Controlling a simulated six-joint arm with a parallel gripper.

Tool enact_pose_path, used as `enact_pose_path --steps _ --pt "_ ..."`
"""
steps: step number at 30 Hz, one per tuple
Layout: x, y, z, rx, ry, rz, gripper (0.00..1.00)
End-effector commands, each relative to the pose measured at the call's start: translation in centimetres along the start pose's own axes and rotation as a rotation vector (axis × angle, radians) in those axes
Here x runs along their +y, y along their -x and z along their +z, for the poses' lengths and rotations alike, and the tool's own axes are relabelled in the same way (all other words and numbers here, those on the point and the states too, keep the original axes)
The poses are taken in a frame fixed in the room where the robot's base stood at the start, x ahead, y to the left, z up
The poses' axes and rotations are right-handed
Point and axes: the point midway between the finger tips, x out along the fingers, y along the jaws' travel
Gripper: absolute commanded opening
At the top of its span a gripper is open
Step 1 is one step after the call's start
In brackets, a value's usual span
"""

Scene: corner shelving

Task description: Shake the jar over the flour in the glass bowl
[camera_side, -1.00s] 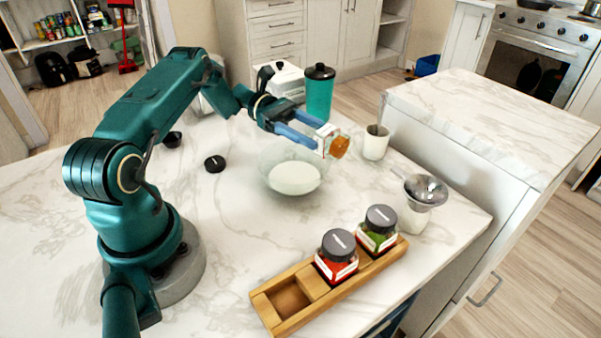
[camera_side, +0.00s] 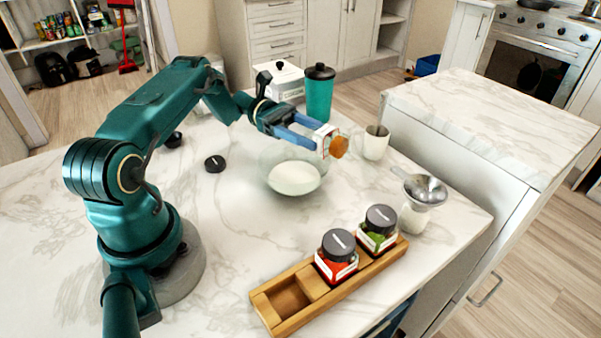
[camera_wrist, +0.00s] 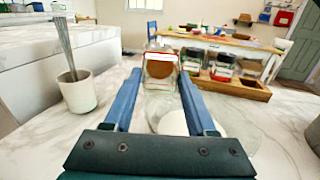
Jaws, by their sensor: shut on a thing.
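My gripper (camera_side: 308,136) is shut on a small square glass jar (camera_side: 326,139) with a white and red label and orange-brown contents. The jar is held tilted on its side, its brown end facing away from my arm. In the wrist view the jar (camera_wrist: 160,70) sits between the blue fingertips. The glass bowl (camera_side: 268,162) stands on the counter below my gripper. It holds white flour (camera_side: 294,178). The jar is above the bowl's far right rim, and no falling contents can be made out. In the wrist view the flour (camera_wrist: 172,122) is partly hidden by my gripper.
A wooden rack (camera_side: 288,322) holds a red jar (camera_side: 337,258) and a green jar (camera_side: 378,230); one slot is empty. A black lid (camera_side: 215,164) lies left of the bowl. A mug (camera_side: 375,143), a teal tumbler (camera_side: 319,95), a white canister (camera_side: 284,84) and a sieve (camera_side: 426,189) stand nearby.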

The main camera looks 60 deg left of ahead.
Motion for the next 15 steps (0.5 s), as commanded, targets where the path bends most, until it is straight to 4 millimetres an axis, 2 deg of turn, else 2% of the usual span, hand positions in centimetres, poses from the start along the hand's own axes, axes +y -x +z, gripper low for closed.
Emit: enact_pose_path --steps 15 --pt "0.02 0.07 0.11 -0.037 -0.001 0.001 0.0"
